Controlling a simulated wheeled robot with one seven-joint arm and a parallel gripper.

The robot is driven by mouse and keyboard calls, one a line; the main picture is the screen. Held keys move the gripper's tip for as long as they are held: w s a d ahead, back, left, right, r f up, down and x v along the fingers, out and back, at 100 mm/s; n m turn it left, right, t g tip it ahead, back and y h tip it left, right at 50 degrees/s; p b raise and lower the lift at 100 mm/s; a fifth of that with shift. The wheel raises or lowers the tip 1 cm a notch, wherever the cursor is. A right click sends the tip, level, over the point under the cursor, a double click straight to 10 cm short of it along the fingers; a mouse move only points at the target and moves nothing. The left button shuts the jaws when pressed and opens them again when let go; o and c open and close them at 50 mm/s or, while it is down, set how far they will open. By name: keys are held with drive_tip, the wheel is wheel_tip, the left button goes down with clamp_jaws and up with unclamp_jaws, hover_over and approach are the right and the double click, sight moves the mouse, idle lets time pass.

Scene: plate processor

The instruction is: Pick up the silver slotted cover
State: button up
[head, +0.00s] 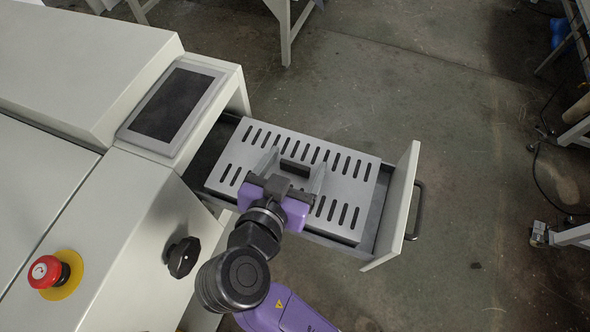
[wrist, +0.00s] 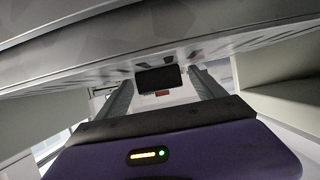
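The silver slotted cover (head: 345,188) lies in the pulled-out drawer, with rows of dark slots and a black block-like handle (head: 295,168) near its middle. My gripper (head: 293,170) is over the cover with its two grey fingers spread apart, one on each side of the handle. In the wrist view the cover (wrist: 165,58) appears as a grey surface across the upper part. The black handle (wrist: 160,78) shows between the open fingers (wrist: 162,88), with gaps on both sides. Part of the cover's near side is hidden by my gripper.
The drawer's front panel (head: 400,205) with a dark bar handle (head: 416,210) stands at the right. The machine with a dark screen (head: 172,104), a black knob (head: 183,257) and a red emergency button (head: 47,271) is at the left. Open floor lies to the right.

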clamp_jaws()
drive_tip(key=shift+r, duration=0.1)
drive_tip(key=shift+r, duration=0.15)
